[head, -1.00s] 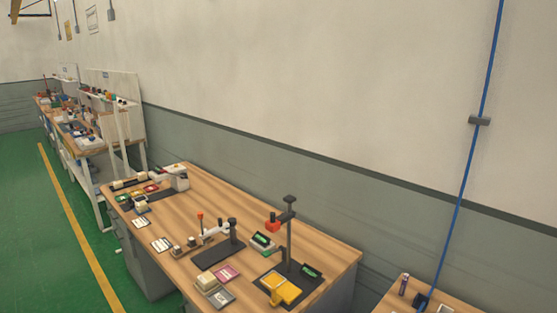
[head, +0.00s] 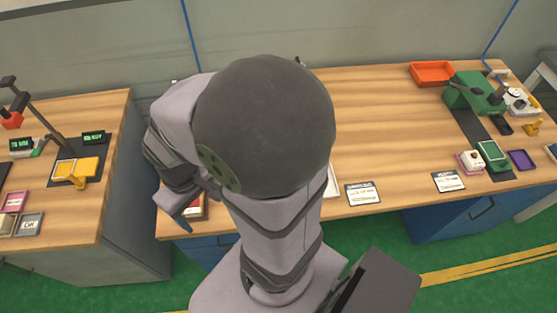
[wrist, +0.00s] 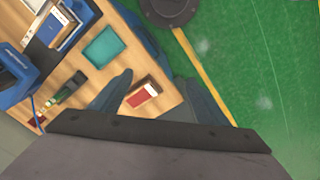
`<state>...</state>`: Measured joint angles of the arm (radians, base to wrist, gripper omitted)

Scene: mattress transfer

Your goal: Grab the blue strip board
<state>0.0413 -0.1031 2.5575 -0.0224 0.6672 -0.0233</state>
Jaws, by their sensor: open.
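My gripper (wrist: 156,77) is open and empty, pointing down over the near left corner of the workbench. A red-and-white board-like block (wrist: 142,95) lies on the wood between its fingers in the picture, below them. It also shows beside my arm in the head view (head: 196,207). A flat blue board (wrist: 57,27) stands out in a pale holder at the upper left of the wrist view. A flat teal piece (wrist: 103,47) lies nearer the gripper. I cannot tell for sure which is the blue strip board. My arm hides much of this area in the head view.
A blue machine (wrist: 14,77) stands at the left of the wrist view. In the head view, the workbench (head: 380,120) has a bare middle, with an orange tray (head: 432,73) and green device (head: 474,92) at right. Another bench (head: 95,125) stands left across a gap.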

